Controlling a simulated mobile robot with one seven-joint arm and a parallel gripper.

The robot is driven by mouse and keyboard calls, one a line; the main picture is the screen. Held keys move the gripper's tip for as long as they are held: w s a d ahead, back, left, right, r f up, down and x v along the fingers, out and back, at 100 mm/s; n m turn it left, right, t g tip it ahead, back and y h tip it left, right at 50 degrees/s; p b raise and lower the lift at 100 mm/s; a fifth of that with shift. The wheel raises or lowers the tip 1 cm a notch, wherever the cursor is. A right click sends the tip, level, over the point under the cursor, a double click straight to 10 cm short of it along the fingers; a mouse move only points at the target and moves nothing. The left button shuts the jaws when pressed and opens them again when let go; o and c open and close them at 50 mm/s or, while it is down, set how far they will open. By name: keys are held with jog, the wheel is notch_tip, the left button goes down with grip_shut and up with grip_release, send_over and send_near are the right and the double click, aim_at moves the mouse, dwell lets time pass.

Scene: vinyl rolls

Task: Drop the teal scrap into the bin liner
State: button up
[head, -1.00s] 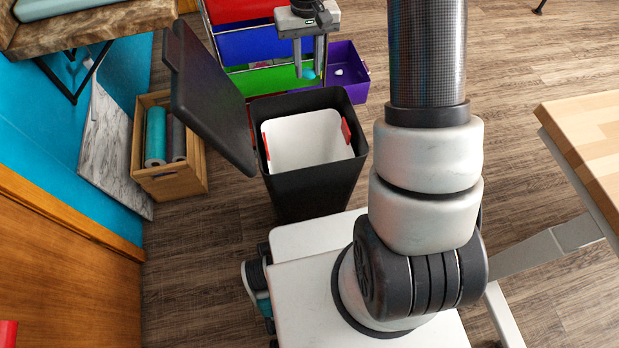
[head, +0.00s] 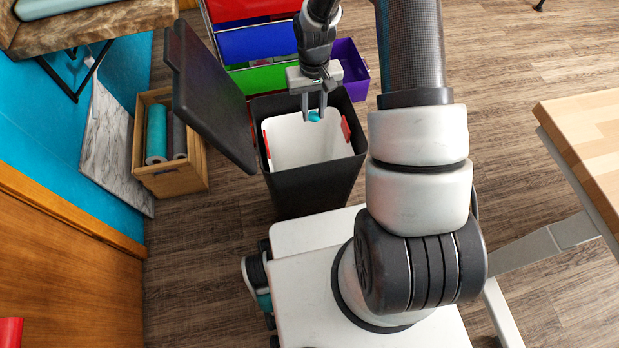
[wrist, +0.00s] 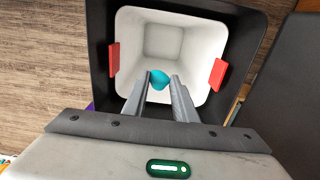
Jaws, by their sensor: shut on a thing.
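The teal scrap (head: 314,116) is a small rounded piece held between the fingertips of my gripper (head: 314,114). In the wrist view the scrap (wrist: 159,80) shows between the two fingers (wrist: 160,88), over the white interior. The bin liner (head: 290,145) is a white open container with red clips, set inside a black bin (head: 310,190). The liner (wrist: 205,45) looks empty in the wrist view. My gripper is shut on the scrap, above the liner's opening toward its far side. I cannot tell the exact height above the rim.
The bin's dark lid (head: 208,100) stands open at the left. A wooden crate (head: 170,178) with rolls is further left. Coloured drawers (head: 260,45) and a purple box (head: 350,72) lie behind the bin. A wooden table (head: 590,130) is at the right.

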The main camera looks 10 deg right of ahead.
jog(key=shift+f, duration=0.15)
jog(key=o, duration=1.1)
notch_tip(320, 180, up, 17)
jog(key=p, duration=0.4)
jog(key=shift+r, duration=0.2)
